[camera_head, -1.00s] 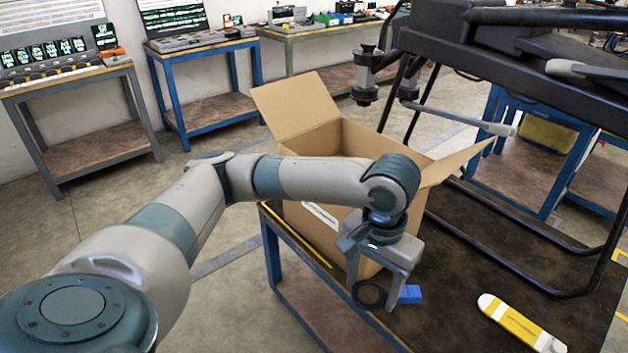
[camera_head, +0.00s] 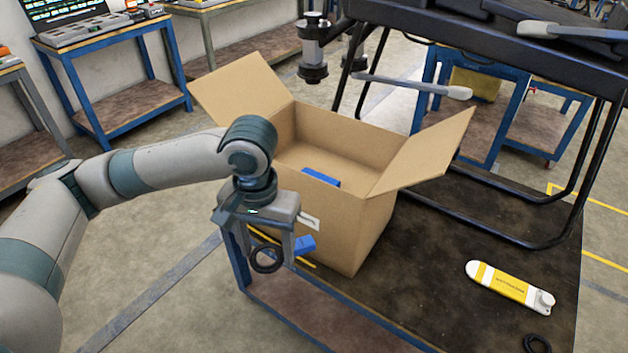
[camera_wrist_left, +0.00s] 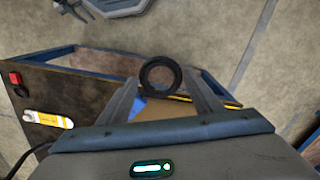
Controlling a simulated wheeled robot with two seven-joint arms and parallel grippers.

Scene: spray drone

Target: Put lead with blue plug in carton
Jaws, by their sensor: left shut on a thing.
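The lead is a black coil (camera_head: 266,259) with a blue plug (camera_head: 304,243). My left gripper (camera_head: 268,254) is shut on the lead and holds it up in front of the carton's near left side, outside it and below its rim. The coil also shows between the fingers in the left wrist view (camera_wrist_left: 160,75). The open carton (camera_head: 330,215) stands on the table with its flaps spread. A blue thing (camera_head: 321,177) lies inside it, partly hidden by the near wall. My right gripper is out of view.
The dark table (camera_head: 430,290) bears a yellow and white bottle-like part (camera_head: 510,287) and another black coil (camera_head: 536,343) at the right. The black drone frame (camera_head: 470,215) stands behind and right of the carton, with a grey arm (camera_head: 415,85) reaching over its back. The carton's top is open.

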